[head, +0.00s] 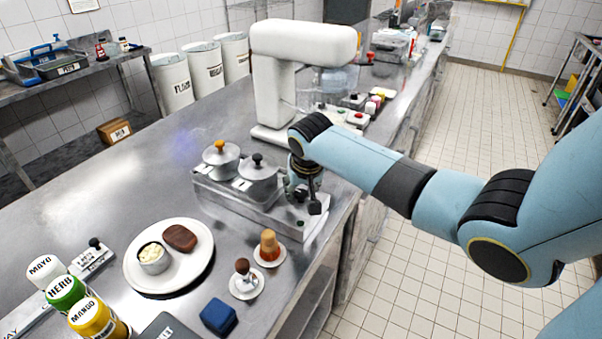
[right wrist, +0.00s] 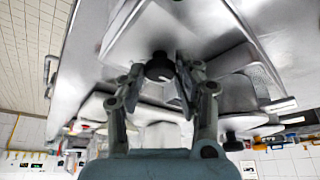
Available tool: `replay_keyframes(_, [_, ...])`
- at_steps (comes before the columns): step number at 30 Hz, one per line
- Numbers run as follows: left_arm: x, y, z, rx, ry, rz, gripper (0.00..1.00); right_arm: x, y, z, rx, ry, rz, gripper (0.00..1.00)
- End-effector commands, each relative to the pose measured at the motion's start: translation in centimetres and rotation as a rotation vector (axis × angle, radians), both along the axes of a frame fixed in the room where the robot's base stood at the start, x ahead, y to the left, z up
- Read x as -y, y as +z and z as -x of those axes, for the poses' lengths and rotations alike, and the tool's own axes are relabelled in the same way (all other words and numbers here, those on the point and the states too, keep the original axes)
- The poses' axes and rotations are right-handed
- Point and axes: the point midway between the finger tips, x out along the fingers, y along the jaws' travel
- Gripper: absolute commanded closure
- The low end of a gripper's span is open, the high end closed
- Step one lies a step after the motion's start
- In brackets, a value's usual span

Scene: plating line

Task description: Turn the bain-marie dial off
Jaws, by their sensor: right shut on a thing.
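The bain-marie (head: 240,205) is a low steel unit on the counter with two lidded pots, one lid with an orange knob (head: 219,146) and one with a black knob (head: 257,158). My right gripper (head: 308,200) reaches down at its right end. In the right wrist view my right gripper (right wrist: 160,80) has its two fingers on either side of a round black dial (right wrist: 159,66) with a light mark, and is shut on it. In the head view the gripper largely hides the dial. My left gripper is not in view.
A white mixer-like machine (head: 300,45) stands behind the bain-marie. In front are a white plate (head: 143,275) with food, two small saucers with brushes, a blue block (head: 218,317) and sauce bottles (head: 66,292). The counter left of the bain-marie is clear.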

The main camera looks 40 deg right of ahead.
Motion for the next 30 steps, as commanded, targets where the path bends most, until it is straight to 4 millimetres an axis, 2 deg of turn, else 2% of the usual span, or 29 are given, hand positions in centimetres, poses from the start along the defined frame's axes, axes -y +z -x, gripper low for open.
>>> replay_keyframes(20, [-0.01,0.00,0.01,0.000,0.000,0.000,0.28,0.02,0.03,-0.01,0.001,0.067,0.000,1.00])
replay_keyframes(21, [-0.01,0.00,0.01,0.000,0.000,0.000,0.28,0.02,0.03,-0.01,0.001,0.067,0.000,0.65])
replay_keyframes(23, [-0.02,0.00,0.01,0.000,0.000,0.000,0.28,0.02,0.03,-0.01,0.001,0.066,0.000,0.58])
replay_keyframes(30, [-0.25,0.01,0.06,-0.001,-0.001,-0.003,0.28,0.03,0.04,0.01,0.000,0.066,-0.001,0.58])
